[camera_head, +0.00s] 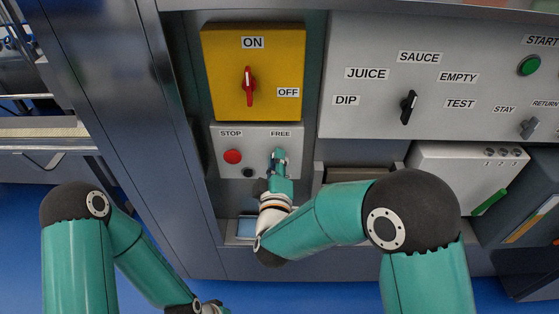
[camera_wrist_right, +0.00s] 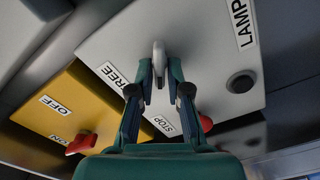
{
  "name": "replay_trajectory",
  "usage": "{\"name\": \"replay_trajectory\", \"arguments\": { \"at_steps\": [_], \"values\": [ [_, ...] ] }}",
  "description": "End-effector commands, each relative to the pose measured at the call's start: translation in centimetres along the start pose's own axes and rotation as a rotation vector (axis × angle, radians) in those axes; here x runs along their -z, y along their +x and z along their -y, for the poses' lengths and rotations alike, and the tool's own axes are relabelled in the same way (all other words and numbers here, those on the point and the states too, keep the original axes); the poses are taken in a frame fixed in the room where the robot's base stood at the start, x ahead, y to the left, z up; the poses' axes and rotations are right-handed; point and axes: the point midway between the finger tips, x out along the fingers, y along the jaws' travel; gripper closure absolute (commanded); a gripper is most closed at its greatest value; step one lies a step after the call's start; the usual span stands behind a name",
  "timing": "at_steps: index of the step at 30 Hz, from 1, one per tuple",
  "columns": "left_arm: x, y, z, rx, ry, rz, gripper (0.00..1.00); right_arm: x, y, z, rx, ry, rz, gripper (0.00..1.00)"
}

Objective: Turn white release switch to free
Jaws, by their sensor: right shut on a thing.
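The white release switch (camera_wrist_right: 158,55) shows in the right wrist view as a pale knob on the light grey panel (camera_wrist_right: 195,55). My right gripper (camera_wrist_right: 160,78) has its two fingers closed on either side of the knob. In the head view my right gripper (camera_head: 279,158) is at the panel (camera_head: 227,172), just below the FREE label (camera_head: 280,134), and hides most of the switch. The FREE label (camera_wrist_right: 114,76) is beside the fingers in the wrist view. Which way the switch points is hard to tell. My left arm is low at the left; its gripper is out of view.
A red stop button (camera_head: 232,157) and a small black button (camera_head: 248,172) sit left of my right gripper. Above is a yellow box (camera_head: 225,75) with a red ON/OFF handle (camera_head: 249,87). A wider panel with a black selector (camera_head: 408,107) stands to the right.

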Motion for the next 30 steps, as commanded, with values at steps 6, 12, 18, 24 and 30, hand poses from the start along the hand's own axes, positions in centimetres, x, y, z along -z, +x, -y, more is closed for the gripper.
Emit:
{"name": "replay_trajectory", "arguments": {
  "at_steps": [6,12,18,24,30],
  "values": [
    [0.0,0.0,0.0,0.000,0.000,0.000,1.00,0.1,-0.1,0.3,0.008,-0.001,-0.005,0.72],
    [0.0,0.0,0.0,0.000,0.000,0.000,1.00,0.0,-0.1,0.2,0.005,0.000,-0.003,0.59],
    [0.0,0.0,0.0,0.000,0.000,0.000,1.00,0.0,-0.2,0.1,0.003,0.000,-0.002,0.59],
    [0.0,-0.1,0.0,0.000,0.000,0.000,1.00,0.1,-2.1,0.1,0.005,-0.001,-0.004,0.59],
    [0.0,0.0,0.0,0.000,0.000,0.000,1.00,0.1,-5.4,0.2,0.006,-0.002,-0.005,0.59]
  ]
}}
